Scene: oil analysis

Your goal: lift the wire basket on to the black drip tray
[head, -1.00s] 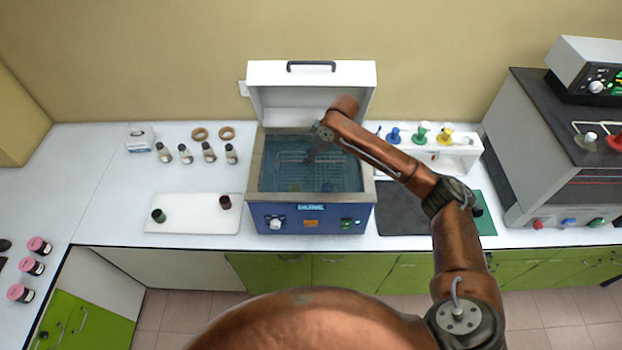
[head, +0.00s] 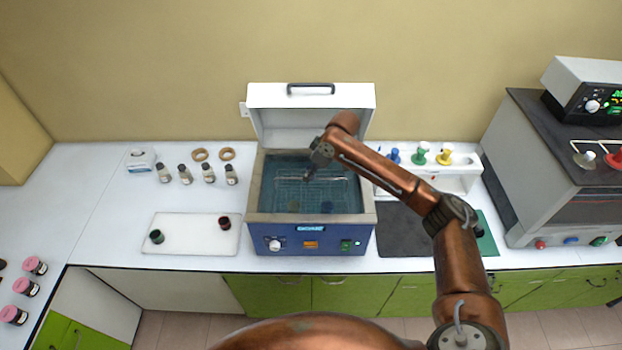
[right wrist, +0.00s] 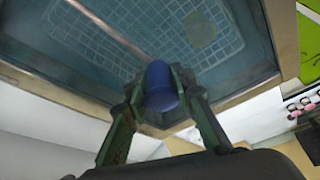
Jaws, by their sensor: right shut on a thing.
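The wire basket (head: 330,193) is in the liquid of the open blue bath (head: 310,242). Its mesh also shows in the right wrist view (right wrist: 205,28). My right gripper (head: 309,177) is over the bath. In the right wrist view the gripper (right wrist: 160,92) is shut on a blue grip (right wrist: 160,85), and a thin rod runs from near it across the mesh. I cannot tell whether the basket is clear of the bath floor. The black drip tray (head: 400,230) lies flat right of the bath, partly behind my right arm. My left gripper is not in view.
The bath's white lid (head: 310,97) stands open behind it. A white rack (head: 460,178) with coloured stoppers stands behind the tray. A white board (head: 190,240) with two small dark-capped items and several bottles (head: 208,172) are left. A grey machine (head: 530,190) stands at right.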

